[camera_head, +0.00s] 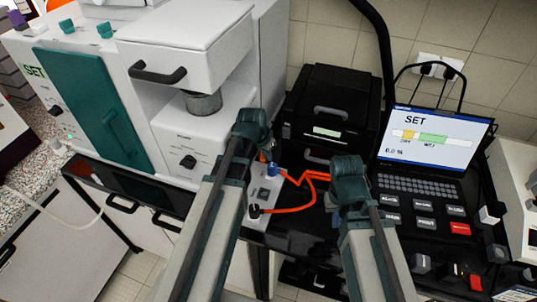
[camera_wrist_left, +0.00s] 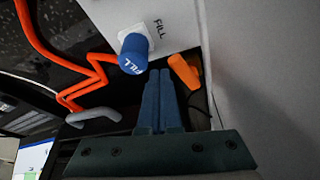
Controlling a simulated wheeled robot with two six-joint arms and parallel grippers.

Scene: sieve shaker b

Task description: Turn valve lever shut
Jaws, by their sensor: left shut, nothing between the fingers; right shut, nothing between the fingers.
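An orange lever-like piece (camera_wrist_left: 185,72), likely the valve lever, shows in the left wrist view just right of my left fingertips. A blue round knob marked FILL (camera_wrist_left: 133,55) is at their left, on a white box (camera_wrist_left: 180,28). In the head view the blue knob (camera_head: 272,169) shows on the white box (camera_head: 262,188), and my left gripper and arm hide the lever. My left gripper (camera_wrist_left: 161,74) is shut and empty, its tips close to the lever; I cannot tell if they touch. My right gripper (camera_head: 348,168) is shut and empty, right of the box.
A red hose (camera_head: 300,180) bends beside the box. A white machine with a teal door (camera_head: 95,100) stands left. A black case (camera_head: 328,110) is behind, and a laptop showing SET (camera_head: 435,135) stands right. The space between the grippers is narrow.

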